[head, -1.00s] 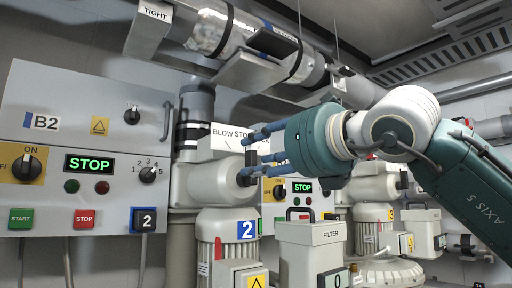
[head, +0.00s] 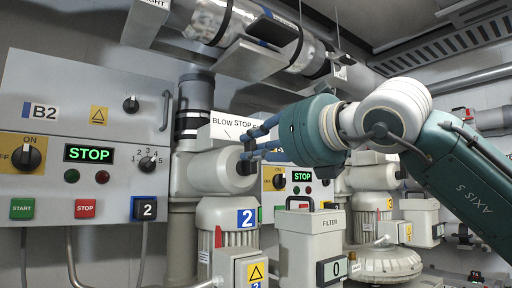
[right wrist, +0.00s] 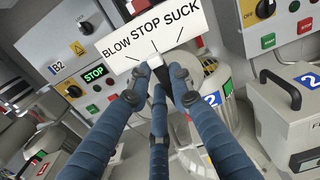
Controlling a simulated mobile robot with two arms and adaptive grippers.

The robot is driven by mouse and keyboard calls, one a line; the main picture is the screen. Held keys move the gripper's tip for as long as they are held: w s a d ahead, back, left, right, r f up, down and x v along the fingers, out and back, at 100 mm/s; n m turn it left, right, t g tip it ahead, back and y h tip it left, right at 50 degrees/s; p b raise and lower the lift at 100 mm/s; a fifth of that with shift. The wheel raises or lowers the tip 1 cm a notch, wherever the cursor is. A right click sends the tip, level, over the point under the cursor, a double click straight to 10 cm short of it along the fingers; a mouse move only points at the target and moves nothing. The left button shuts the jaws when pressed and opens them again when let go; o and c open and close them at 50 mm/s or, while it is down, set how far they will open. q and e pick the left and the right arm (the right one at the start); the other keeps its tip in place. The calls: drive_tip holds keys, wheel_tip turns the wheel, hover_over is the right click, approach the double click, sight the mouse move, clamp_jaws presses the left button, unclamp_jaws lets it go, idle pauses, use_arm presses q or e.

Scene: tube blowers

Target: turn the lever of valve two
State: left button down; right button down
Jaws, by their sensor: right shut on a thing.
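Valve two (head: 207,172) is a pale grey housing above the blower marked 2 (head: 225,231). Its dark lever (head: 246,162) is on the right end, partly hidden by my fingers. My right gripper (head: 252,147) reaches in from the right, and its blue fingers are closed around the lever. In the right wrist view the lever (right wrist: 159,90) shows between the fingers, below the middle mark of the BLOW STOP SUCK plate (right wrist: 150,42). My left gripper is not in view.
Control panel B2 (head: 60,120) stands at left, its display reading STOP (head: 89,153). A grey filter box (head: 309,245) stands below my right gripper. A second panel (head: 285,198) and another blower (head: 372,215) are behind. Large pipes (head: 265,40) run overhead.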

drive_tip(key=n, duration=0.1)
drive_tip(key=n+b, duration=0.1)
drive_tip(key=n, duration=0.1)
drive_tip(key=s+a+n, duration=0.1)
drive_tip(key=shift+a+f+b, duration=0.1)
drive_tip(key=shift+f+b, duration=0.25)
drive_tip(key=shift+f, duration=0.05)
drive_tip(key=shift+s+a+f+n+b, duration=0.1)
drive_tip(key=shift+a+f+n+b, duration=0.15)
drive_tip(key=shift+n, duration=0.85)
drive_tip(key=shift+s+a+f+n+b, duration=0.1)
drive_tip(key=shift+a+n+b, duration=0.1)
drive_tip(key=shift+n, duration=0.9)
drive_tip(key=c, duration=1.5)
unclamp_jaws()
drive_tip(key=shift+c, duration=0.2)
drive_tip(key=shift+d, duration=0.1)
drive_tip(key=v, duration=1.2)
